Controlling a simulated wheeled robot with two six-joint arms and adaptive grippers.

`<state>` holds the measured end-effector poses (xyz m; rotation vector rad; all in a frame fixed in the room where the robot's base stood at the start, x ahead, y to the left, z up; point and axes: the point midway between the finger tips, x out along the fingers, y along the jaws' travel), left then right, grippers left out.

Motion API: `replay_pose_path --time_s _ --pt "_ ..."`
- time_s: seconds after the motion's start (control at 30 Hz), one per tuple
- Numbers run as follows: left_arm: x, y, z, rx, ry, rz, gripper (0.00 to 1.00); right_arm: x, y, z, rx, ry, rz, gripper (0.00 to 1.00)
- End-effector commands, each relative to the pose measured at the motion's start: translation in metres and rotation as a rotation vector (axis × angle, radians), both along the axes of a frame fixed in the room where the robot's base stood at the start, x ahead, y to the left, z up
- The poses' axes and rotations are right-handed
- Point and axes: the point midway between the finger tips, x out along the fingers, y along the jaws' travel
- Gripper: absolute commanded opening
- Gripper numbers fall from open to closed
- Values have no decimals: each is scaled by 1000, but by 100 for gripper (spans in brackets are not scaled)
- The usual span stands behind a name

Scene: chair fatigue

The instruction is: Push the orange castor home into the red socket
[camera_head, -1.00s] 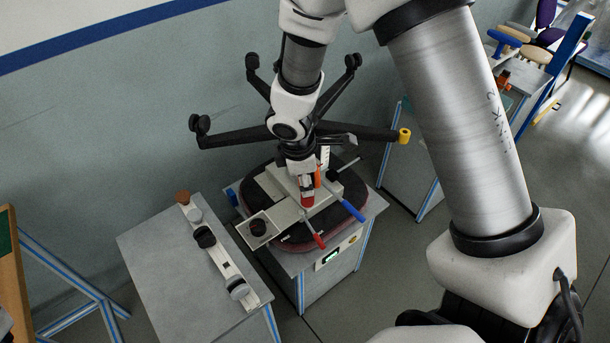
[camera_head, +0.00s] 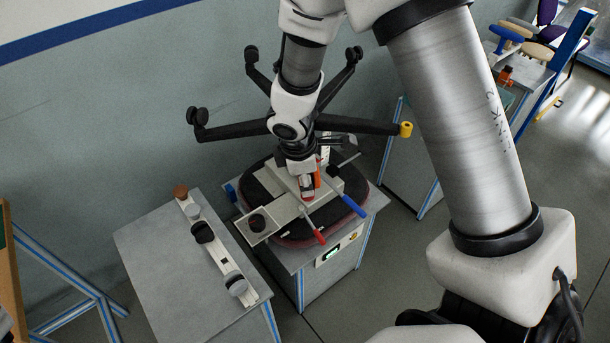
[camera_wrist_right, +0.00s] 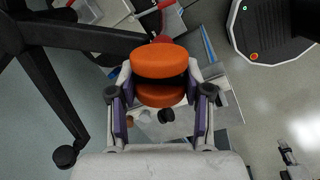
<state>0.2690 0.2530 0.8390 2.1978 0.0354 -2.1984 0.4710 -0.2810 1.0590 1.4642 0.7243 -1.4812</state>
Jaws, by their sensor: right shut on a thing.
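The orange castor (camera_wrist_right: 160,63), with twin round wheels, fills the middle of the right wrist view between the purple-lined fingers of my right gripper (camera_wrist_right: 160,98). My right gripper is shut on it. The red socket (camera_wrist_right: 163,40) shows just behind the castor at the end of a black chair leg (camera_wrist_right: 80,35). The castor covers most of the socket, so I cannot tell how far its stem is in. My left gripper is not in view.
The upturned chair base carries black castors (camera_head: 197,117) and a yellow leg end (camera_head: 405,129). Its seat (camera_head: 340,212) lies clamped on a bench, with red (camera_head: 320,237) and blue (camera_head: 350,206) handles beside my gripper. A grey table (camera_head: 165,250) with a rack of castors stands left.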

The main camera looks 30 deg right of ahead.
Motion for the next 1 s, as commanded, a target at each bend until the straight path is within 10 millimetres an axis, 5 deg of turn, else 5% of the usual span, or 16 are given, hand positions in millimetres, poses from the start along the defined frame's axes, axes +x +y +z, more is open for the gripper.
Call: replay_pose_path --time_s 0.2,0.23,0.3,0.7,1.0 --pt "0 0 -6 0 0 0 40 0 0 -7 0 0 0 18" --pt "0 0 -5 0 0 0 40 0 0 -5 0 0 0 60" --pt "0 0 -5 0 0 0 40 0 0 -5 0 0 0 78" --pt "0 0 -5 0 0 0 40 0 1 1 -2 -2 -1 78" --pt "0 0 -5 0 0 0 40 -6 13 65 -2 -8 -1 78"
